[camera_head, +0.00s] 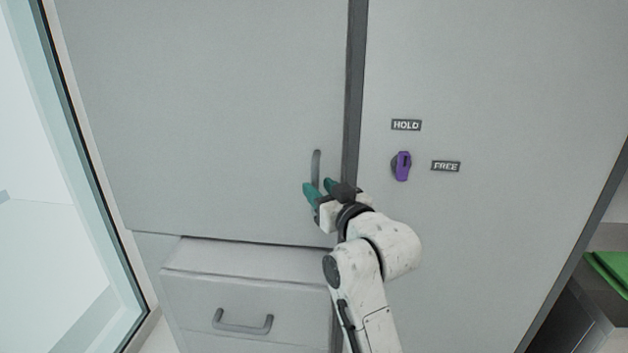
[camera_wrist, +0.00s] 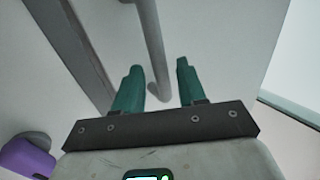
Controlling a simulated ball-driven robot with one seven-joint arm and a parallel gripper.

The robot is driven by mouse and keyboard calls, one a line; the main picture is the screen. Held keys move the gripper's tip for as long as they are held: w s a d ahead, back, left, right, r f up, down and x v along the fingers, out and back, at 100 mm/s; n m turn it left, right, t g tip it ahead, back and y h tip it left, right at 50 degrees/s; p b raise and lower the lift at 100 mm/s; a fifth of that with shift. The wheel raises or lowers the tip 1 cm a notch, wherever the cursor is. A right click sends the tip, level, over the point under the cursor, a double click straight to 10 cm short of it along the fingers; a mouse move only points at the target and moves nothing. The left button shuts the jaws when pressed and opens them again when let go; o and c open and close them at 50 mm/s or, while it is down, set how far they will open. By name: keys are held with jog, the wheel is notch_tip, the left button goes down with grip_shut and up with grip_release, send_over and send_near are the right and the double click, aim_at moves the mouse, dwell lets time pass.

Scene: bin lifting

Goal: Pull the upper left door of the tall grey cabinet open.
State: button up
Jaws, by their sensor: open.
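The upper left door (camera_head: 210,110) of the tall grey cabinet looks shut, beside a dark upright strip. Its grey vertical bar handle (camera_head: 317,160) is near the door's lower right corner. My gripper (camera_head: 318,186) is open at the handle's lower part, its teal fingers pointing at the door. In the wrist view the handle (camera_wrist: 151,45) runs down between the two fingers (camera_wrist: 159,68), with a gap on each side. I cannot tell whether a finger touches it. The gripper hides the handle's lower end in the head view.
A purple knob (camera_head: 402,166) stands upright on the right panel (camera_head: 480,240), below a HOLD label (camera_head: 406,125) and left of a FREE label (camera_head: 446,166). A drawer (camera_head: 245,300) with a handle juts out below the door. A glass pane (camera_head: 60,200) is at left.

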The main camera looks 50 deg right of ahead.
jog(key=shift+x, duration=1.5)
grip_shut()
